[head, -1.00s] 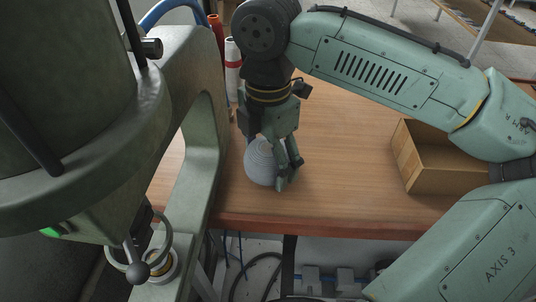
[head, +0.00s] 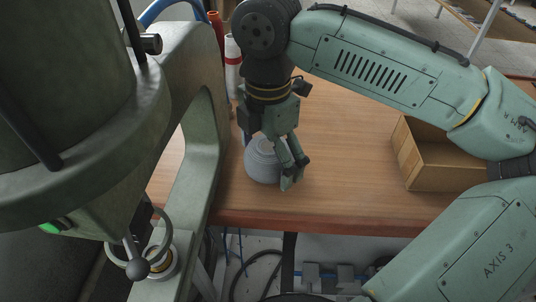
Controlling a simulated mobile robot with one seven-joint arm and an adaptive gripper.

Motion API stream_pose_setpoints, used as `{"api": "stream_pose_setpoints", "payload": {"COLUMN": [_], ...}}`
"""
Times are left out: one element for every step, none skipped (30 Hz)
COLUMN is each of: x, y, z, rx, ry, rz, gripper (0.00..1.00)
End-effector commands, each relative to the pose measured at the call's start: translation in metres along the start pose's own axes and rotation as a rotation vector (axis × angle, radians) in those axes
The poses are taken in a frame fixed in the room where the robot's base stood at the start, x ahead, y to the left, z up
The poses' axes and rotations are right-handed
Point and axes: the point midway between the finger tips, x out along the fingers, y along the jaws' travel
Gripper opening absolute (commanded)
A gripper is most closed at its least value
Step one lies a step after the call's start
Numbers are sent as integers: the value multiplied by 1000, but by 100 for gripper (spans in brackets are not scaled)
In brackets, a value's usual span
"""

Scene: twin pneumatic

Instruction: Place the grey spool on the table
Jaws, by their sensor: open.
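The grey spool (head: 262,163) stands upright on the wooden table (head: 345,160), near its front edge. It is a ribbed grey cone. My gripper (head: 284,172) is directly above and around its right side, with its fingers pointing down. The gripper is open. The far finger is mostly hidden behind the spool and the gripper body.
An open cardboard box (head: 440,165) stands on the table at the right, beneath my arm. A large green machine frame (head: 195,110) rises at the left. White and red cylinders (head: 233,65) stand behind. The table between spool and box is clear.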

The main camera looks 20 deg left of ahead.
Motion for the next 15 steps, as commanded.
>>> {"api": "stream_pose_setpoints", "payload": {"x": [-2,-4,-8,-12,-17,-24,-30,-37,-46,-53,-60,-69,-75,-82,-90], "y": [0,0,1,1,1,1,1,1,2,1,1,2,1,1,1], "z": [0,0,0,0,0,0,0,0,0,0,0,-1,0,0,0], "rx": [1,2,0,0,0,0,-1,-2,-2,-2,-2,-2,-2,-1,-1], "ry": [-1,-2,0,0,-1,0,1,1,1,1,1,1,0,0,-1], "rz": [0,0,2,4,3,5,4,4,5,4,4,4,4,3,1], "gripper": [92,92,92,92,92,92,92,92,92,92,92,92,92,92,92]}}
